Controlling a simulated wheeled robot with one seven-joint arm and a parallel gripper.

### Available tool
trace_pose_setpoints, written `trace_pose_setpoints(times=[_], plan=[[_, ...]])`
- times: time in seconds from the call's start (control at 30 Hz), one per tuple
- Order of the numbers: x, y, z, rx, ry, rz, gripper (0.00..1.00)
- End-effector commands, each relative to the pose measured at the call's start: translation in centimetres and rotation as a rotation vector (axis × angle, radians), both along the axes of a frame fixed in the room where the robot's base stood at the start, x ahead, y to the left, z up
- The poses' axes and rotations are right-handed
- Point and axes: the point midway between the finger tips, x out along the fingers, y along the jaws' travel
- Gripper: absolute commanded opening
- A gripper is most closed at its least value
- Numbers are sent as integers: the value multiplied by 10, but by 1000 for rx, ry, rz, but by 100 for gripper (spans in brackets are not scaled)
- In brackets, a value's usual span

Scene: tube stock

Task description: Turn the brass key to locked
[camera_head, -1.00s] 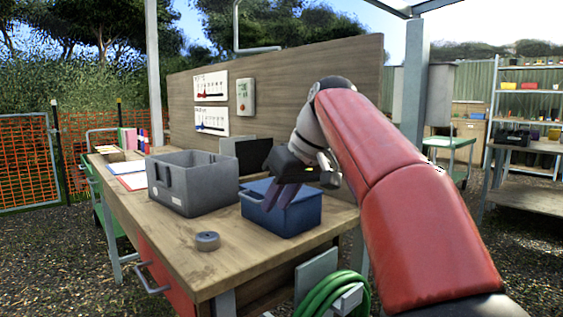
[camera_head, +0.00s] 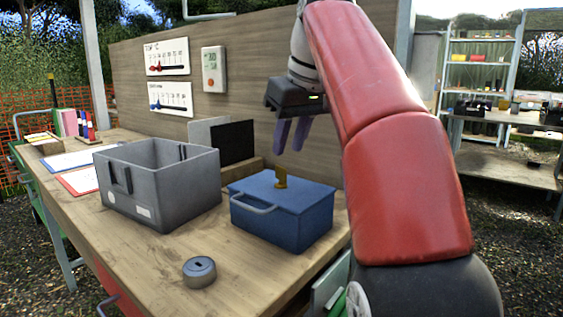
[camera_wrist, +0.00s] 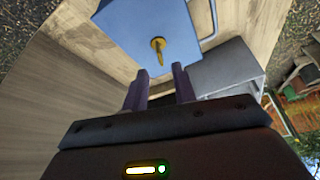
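The brass key (camera_head: 281,177) stands up from the lid of the blue lockbox (camera_head: 283,221) on the workbench. It also shows in the wrist view (camera_wrist: 158,46), on the blue lid just ahead of the fingers. My gripper (camera_head: 292,151) is above the box, a little above and behind the key, with its purple fingers pointing down. In the wrist view, my gripper's two fingertips (camera_wrist: 162,70) are apart with a gap between them and nothing held. The key is outside that gap. The keyhole is too small to make out.
A grey open bin (camera_head: 158,200) stands to the left of the box. A round grey metal piece (camera_head: 199,271) lies near the bench's front edge. A wooden back panel (camera_head: 260,75) rises behind. The bench top in front of the box is clear.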

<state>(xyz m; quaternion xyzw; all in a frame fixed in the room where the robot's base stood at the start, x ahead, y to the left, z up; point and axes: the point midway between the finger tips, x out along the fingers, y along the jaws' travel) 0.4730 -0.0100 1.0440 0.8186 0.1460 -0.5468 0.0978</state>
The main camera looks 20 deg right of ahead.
Motion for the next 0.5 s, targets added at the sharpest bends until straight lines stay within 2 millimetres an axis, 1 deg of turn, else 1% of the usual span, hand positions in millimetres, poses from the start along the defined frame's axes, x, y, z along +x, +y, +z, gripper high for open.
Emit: trace_pose_setpoints(times=[0.1, 0.2, 0.33, 0.5], plan=[[7, 3, -24, 0, 3, 3, 27], [12, 5, -37, 0, 2, 3, 27], [17, 7, -48, 0, 1, 1, 27], [20, 7, -52, 0, 0, 1, 27]])
